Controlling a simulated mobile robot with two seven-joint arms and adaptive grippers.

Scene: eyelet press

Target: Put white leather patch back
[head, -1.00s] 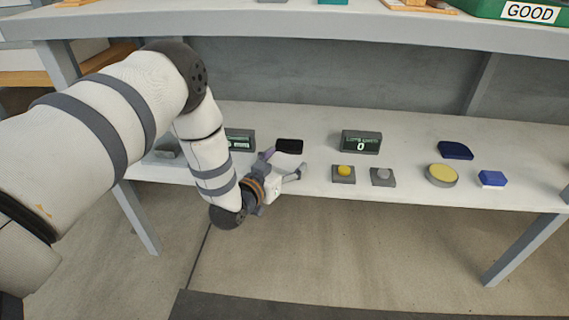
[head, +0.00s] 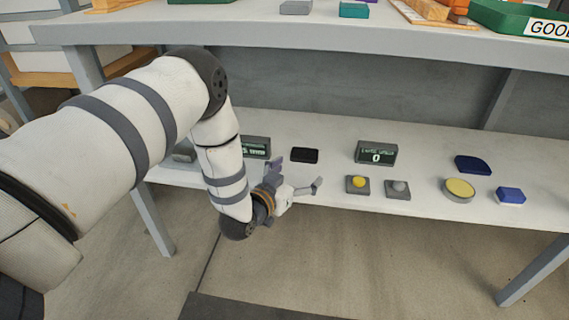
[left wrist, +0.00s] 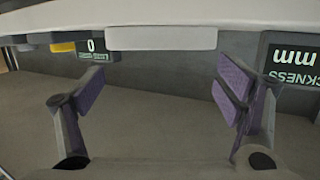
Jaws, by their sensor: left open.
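My left gripper (head: 297,174) is open at the front edge of the lower shelf, its fingers spread and nothing between them. In the left wrist view its purple-padded fingers (left wrist: 166,88) stand wide apart. A pale rectangular slab (left wrist: 160,37) shows between and beyond them, apart from both pads; I cannot tell whether it is the white leather patch. No white patch can be made out in the head view. A black flat piece (head: 304,155) lies on the shelf just behind the gripper. My right gripper is not in view.
The lower shelf (head: 430,140) holds a thickness display (head: 256,147), a counter reading 0 (head: 376,153), yellow (head: 358,184) and grey (head: 397,188) buttons, a round yellow-topped pad (head: 458,190) and blue pieces (head: 473,164). The upper shelf (head: 300,42) overhangs behind, with a green GOOD bin (head: 520,18).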

